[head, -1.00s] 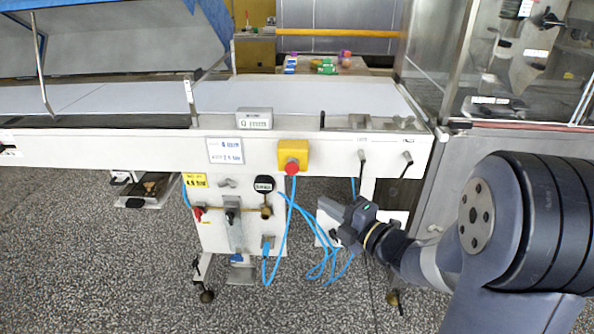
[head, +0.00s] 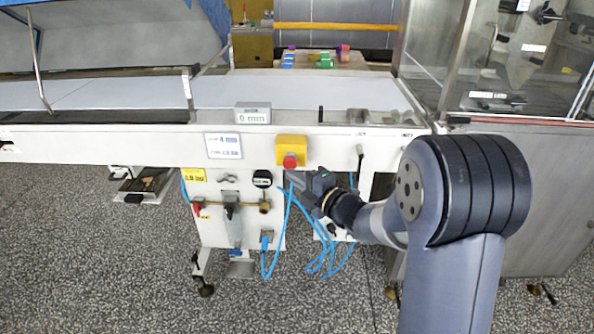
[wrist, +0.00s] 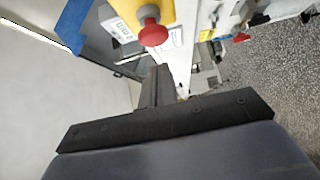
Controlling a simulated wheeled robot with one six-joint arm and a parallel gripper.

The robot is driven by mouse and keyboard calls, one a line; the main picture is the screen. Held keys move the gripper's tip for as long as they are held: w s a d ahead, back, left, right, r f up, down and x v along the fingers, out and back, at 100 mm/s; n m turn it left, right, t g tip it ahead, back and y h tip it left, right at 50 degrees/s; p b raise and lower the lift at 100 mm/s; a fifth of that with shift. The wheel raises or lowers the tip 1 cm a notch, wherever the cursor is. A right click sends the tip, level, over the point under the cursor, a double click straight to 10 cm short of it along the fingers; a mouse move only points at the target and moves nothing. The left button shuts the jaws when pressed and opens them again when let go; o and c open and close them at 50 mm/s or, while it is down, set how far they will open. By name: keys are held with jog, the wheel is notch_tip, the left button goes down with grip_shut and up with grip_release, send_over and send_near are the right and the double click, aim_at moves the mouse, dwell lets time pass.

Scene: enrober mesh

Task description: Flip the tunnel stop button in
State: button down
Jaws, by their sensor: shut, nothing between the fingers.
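The stop button is a red mushroom button (head: 290,161) on a yellow box (head: 291,145) fixed to the front rail of the conveyor. In the wrist view the red button (wrist: 152,32) shows on its yellow box (wrist: 124,20), just beyond my fingers. My gripper (head: 291,176) is just below the button in the head view, pointing toward the machine. In the wrist view my gripper (wrist: 157,72) is shut and empty, its fingers together. A small gap shows between the fingertips and the button in the wrist view; the exact distance is hard to tell.
A panel (head: 243,215) below the rail carries a red valve handle (head: 197,208), a gauge (head: 262,179) and blue hoses (head: 327,247). Black levers (head: 360,158) stick out to the right. A glass-sided machine (head: 505,70) stands at the right. Speckled floor (head: 90,250) is open at left.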

aim_at(295, 163)
jog(key=shift+w+d, duration=0.15)
jog(key=shift+w, duration=1.25)
jog(key=shift+w+f+b, duration=0.15)
jog(key=shift+w+b, duration=0.3)
jog(key=shift+w, duration=0.15)
jog(key=shift+w+d, duration=0.1)
jog(key=shift+w, duration=0.2)
jog(key=shift+r, duration=0.4)
jog(key=shift+d, duration=0.1)
